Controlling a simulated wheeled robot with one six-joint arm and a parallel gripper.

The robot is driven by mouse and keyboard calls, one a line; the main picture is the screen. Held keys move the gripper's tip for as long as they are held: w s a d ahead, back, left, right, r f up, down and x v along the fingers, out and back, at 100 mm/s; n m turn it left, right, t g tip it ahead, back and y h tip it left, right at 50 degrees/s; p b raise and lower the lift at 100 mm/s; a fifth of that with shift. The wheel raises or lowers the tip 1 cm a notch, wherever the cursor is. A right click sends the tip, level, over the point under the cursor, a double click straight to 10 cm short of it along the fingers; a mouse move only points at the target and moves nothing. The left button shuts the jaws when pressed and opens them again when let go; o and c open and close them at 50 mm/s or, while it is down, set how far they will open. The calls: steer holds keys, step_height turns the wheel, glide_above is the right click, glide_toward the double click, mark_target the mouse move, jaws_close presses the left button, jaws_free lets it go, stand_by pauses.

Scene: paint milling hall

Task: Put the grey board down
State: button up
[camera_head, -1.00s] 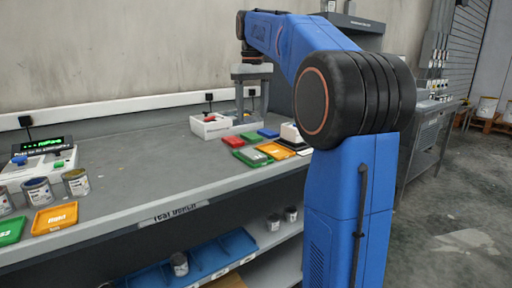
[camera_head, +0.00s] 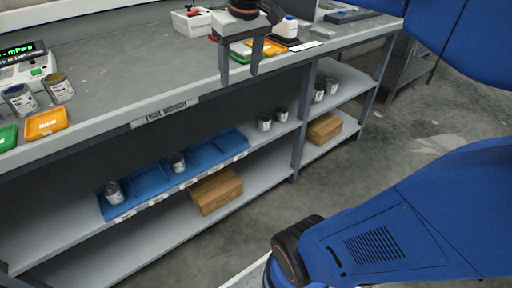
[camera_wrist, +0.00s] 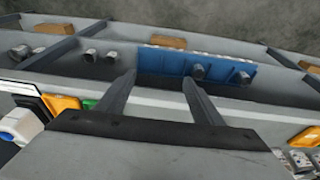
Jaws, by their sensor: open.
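My gripper (camera_head: 239,74) is open and empty, its two fingers pointing down in front of the bench's front edge, above the lower shelves. In the wrist view its fingers (camera_wrist: 159,80) stand wide apart with nothing between them. Orange and green boards lie partly hidden behind the gripper.
The grey bench (camera_head: 130,90) has a clear middle. Cans (camera_head: 58,88) and an orange board (camera_head: 46,123) stand at its left. A white-topped bottle (camera_head: 290,27) stands behind the gripper. Below, a shelf holds a blue tray (camera_head: 147,184) and cans; a cardboard box (camera_head: 216,190) sits lower.

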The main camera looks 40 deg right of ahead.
steer(key=s+a+f+t, duration=0.2)
steer(key=s+a+f, duration=0.2)
steer(key=s+f, duration=0.9)
step_height(320, 180, down, 4)
steer(key=shift+a+r, duration=0.15)
steer(key=shift+a, duration=0.05)
steer(key=shift+s, duration=0.1)
